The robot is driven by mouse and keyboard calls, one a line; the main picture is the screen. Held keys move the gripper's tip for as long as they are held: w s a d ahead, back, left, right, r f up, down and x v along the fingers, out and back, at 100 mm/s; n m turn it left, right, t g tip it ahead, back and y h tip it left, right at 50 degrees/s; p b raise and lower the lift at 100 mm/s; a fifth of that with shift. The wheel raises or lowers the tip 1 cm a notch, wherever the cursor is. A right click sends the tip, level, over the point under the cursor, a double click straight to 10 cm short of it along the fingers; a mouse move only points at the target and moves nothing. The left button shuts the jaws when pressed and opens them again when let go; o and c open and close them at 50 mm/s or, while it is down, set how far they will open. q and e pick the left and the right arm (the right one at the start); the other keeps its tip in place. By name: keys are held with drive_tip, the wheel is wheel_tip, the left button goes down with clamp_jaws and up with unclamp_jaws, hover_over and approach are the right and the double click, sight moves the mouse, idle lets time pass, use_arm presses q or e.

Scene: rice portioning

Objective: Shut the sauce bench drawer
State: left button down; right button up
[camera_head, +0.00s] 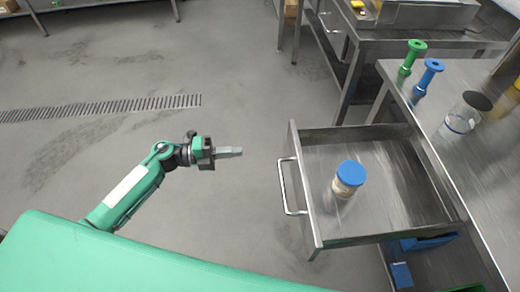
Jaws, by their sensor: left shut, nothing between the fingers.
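The sauce bench drawer (413,205) is a steel drawer pulled far out of the bench at the right. Its bar handle (286,187) is on the front panel, facing left. A jar with a blue lid (349,178) stands upright inside the drawer. My left gripper (238,151) is shut and empty, in the air to the left of the drawer front. It is apart from the handle, and its fingers point right toward the drawer. My right gripper is not in view.
The steel bench top (462,165) holds a green item (412,57), a blue item (428,76) and a clear container with a black lid (463,114). Blue items (401,274) sit below the drawer. Open floor with a drain grate (100,107) lies to the left.

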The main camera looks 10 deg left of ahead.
sight(290, 148)
use_arm(q)
drive_tip(key=p+x, duration=0.2)
drive_tip(key=x, duration=1)
drive_tip(key=shift+w+d, duration=0.3)
drive_tip(key=shift+d, duration=0.4)
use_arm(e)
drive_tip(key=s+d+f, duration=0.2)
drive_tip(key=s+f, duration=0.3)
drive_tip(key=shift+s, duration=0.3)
